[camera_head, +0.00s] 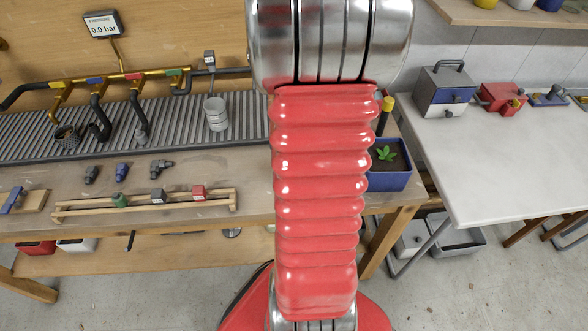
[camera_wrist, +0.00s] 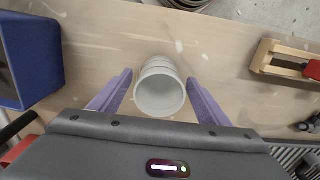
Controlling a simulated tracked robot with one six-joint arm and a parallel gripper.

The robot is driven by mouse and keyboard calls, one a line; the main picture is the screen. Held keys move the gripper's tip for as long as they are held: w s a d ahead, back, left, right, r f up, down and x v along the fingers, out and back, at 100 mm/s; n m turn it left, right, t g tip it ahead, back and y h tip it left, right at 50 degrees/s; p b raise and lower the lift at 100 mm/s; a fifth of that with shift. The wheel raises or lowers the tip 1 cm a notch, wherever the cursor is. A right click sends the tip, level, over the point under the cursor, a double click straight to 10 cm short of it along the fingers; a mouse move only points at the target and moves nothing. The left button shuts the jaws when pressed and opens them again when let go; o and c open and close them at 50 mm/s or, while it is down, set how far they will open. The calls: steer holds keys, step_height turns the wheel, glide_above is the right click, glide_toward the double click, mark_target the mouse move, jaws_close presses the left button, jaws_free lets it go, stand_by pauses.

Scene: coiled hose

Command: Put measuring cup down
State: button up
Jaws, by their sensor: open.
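The measuring cup (camera_wrist: 160,88) is a pale, ringed, round cup in the wrist view, with its open mouth toward the camera. It appears to stand on the wooden bench top (camera_wrist: 100,48). My gripper (camera_wrist: 160,77) is open, with one purple finger on each side of the cup. A gap shows between the cup and each finger. In the head view my red arm hides my gripper and this cup.
A blue planter (camera_head: 388,180) stands right of my arm, and a wooden rack (camera_head: 145,203) lies to the left. A pale ringed container (camera_head: 216,114) stands on the ribbed drain board (camera_head: 180,131). A white table (camera_head: 500,150) is at the right. Bare bench surrounds the cup.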

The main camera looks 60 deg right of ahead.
step_height(320, 180, up, 10)
stand_by(0.5)
steer(key=shift+r, duration=0.1)
stand_by(0.4)
steer(key=w+a+r+n+t+h, duration=0.1)
steer(key=w+a+r+n, duration=0.15)
steer(key=a, duration=0.45)
steer(key=w+a+r+n+t, duration=0.1)
steer(key=w+a+r+n, duration=0.2)
steer(key=a, duration=0.4)
steer(key=s+a+r+n+t, duration=0.1)
steer(key=a+r+n, duration=0.1)
steer(key=a, duration=0.6)
steer(key=s+a+r+n+t+y, duration=0.1)
steer(key=a+r+n+t, duration=0.1)
steer(key=a, duration=0.7)
steer(key=shift+s+r+t, duration=0.2)
steer(key=shift+r+t, duration=0.1)
steer(key=shift+r, duration=0.6)
steer(key=shift+c, duration=0.2)
